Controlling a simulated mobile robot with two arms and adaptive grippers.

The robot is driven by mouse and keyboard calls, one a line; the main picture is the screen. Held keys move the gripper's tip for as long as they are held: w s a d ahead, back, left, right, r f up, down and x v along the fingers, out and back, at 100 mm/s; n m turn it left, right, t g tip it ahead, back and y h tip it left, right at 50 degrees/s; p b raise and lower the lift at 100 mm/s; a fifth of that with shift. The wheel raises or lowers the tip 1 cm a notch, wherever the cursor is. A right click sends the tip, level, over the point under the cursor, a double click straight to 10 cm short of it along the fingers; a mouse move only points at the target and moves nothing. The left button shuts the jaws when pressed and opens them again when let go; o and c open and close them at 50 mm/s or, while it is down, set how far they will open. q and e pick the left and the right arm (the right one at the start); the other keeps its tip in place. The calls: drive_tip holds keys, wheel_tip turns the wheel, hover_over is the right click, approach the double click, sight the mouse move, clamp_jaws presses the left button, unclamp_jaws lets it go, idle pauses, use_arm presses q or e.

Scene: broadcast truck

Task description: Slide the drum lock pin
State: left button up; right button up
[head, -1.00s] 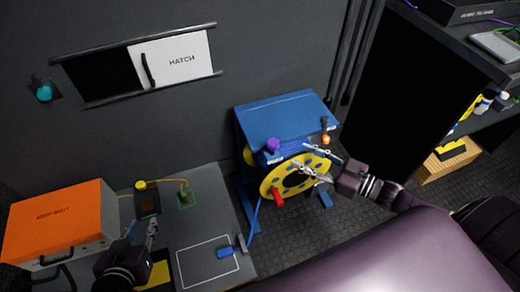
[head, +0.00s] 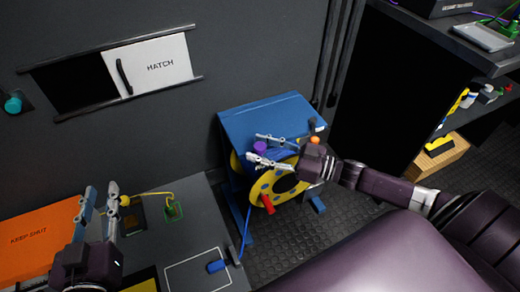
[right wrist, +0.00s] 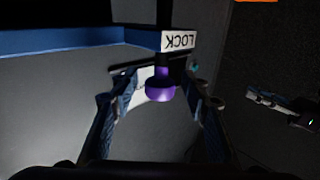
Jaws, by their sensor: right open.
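The drum lock pin has a purple knob (head: 260,147) at the top of the blue drum stand (head: 265,118), above the yellow drum (head: 262,190). My right gripper (head: 260,149) is open, with its fingers pointing left beside the knob. In the right wrist view the purple knob (right wrist: 160,91) hangs below a white LOCK label (right wrist: 178,41), between the open fingers. I cannot tell whether either finger touches it. My left gripper (head: 101,188) is open and empty over the grey bench.
A red crank handle (head: 267,205) sticks out of the drum, and an orange knob (head: 314,139) sits at the stand's right. An orange case (head: 35,243) and a blue connector (head: 216,266) lie on the grey bench (head: 208,215). Dark floor is open right of the drum.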

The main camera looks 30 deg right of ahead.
drive_tip(key=shift+w+a, duration=0.1)
use_arm(q)
drive_tip(key=shift+r, duration=0.2)
use_arm(e)
drive_tip(key=shift+c, duration=0.4)
clamp_jaws()
drive_tip(key=shift+r+p, duration=0.6)
drive_tip(key=shift+p, duration=0.25)
drive_tip(key=shift+r+p, duration=0.3)
drive_tip(key=shift+p, duration=0.15)
use_arm(q)
drive_tip(key=s+a+f+g+y, duration=0.2)
drive_tip(key=s+f+g, duration=0.4)
drive_tip(key=f, duration=0.6)
drive_tip(key=shift+s+a+g, duration=0.35)
drive_tip(key=shift+a+g, duration=0.05)
drive_tip(key=shift+a, duration=0.25)
drive_tip(key=shift+f, duration=0.1)
